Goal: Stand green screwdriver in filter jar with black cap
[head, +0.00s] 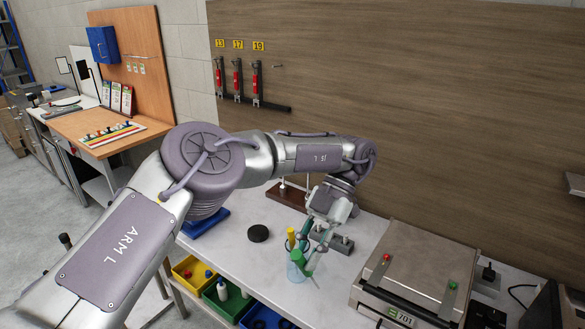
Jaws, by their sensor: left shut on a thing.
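My left gripper (325,226) reaches down over the table from the upper right of the jar, shut on the green screwdriver (314,260). The jar (297,272) is clear and bluish and stands upright on the table. A yellow-handled tool (291,237) and dark loops show at its top. A round black cap (258,233) lies flat on the table, left of the jar. My right gripper is out of view.
A large grey machine (420,262) fills the table's right side. Yellow (186,272) and green bins sit below the front edge. The white tabletop (232,258) is clear around the cap.

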